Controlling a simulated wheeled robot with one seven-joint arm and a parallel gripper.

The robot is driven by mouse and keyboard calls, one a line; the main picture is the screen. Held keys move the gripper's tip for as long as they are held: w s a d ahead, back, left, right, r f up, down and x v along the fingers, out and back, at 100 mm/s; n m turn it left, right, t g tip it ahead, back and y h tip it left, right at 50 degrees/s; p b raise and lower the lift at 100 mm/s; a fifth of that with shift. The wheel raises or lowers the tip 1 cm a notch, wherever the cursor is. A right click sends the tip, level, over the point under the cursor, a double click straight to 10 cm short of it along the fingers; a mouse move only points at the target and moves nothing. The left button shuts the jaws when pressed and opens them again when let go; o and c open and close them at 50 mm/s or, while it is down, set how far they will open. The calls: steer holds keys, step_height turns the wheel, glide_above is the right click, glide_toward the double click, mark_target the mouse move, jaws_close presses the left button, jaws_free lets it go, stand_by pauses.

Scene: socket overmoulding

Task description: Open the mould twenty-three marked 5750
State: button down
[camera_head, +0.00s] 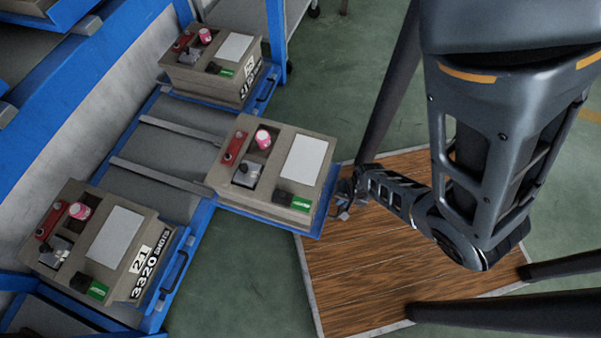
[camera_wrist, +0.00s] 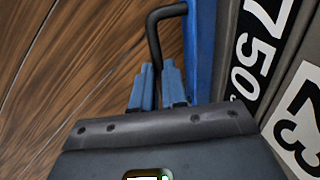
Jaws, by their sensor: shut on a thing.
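The mould twenty-three (camera_head: 305,158) is the middle beige box in the head view, with a white plate on top. In the wrist view its side (camera_wrist: 308,70) shows the labels "750", partly cut off, and "23". It sits on a blue tray (camera_head: 290,229) that stands further out than its neighbours. My gripper (camera_wrist: 157,82) is shut on the black bar handle (camera_wrist: 152,30) at the tray's front, beside the labelled side. In the head view my gripper (camera_head: 345,197) is small and partly hidden at the tray's right edge.
Mould 21 (camera_head: 100,245), marked 3320 shots, sits at lower left. Another mould (camera_head: 213,60) sits at the back. Bare rails (camera_head: 160,176) lie behind the middle mould. A blue rack post (camera_head: 277,40) stands at the back. A wooden platform (camera_head: 370,270) lies below my arm.

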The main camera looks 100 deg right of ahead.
steer(key=shift+a, duration=0.15)
steer(key=c, duration=1.2)
jaws_free()
steer(key=shift+o, duration=0.2)
step_height(320, 180, up, 8)
steer(key=s+p, duration=0.1)
steer(key=p, duration=0.2)
steer(key=shift+a+f+p, duration=0.2)
steer(key=shift+a+p, duration=0.1)
steer(key=shift+p, duration=0.05)
steer(key=shift+s, duration=0.15)
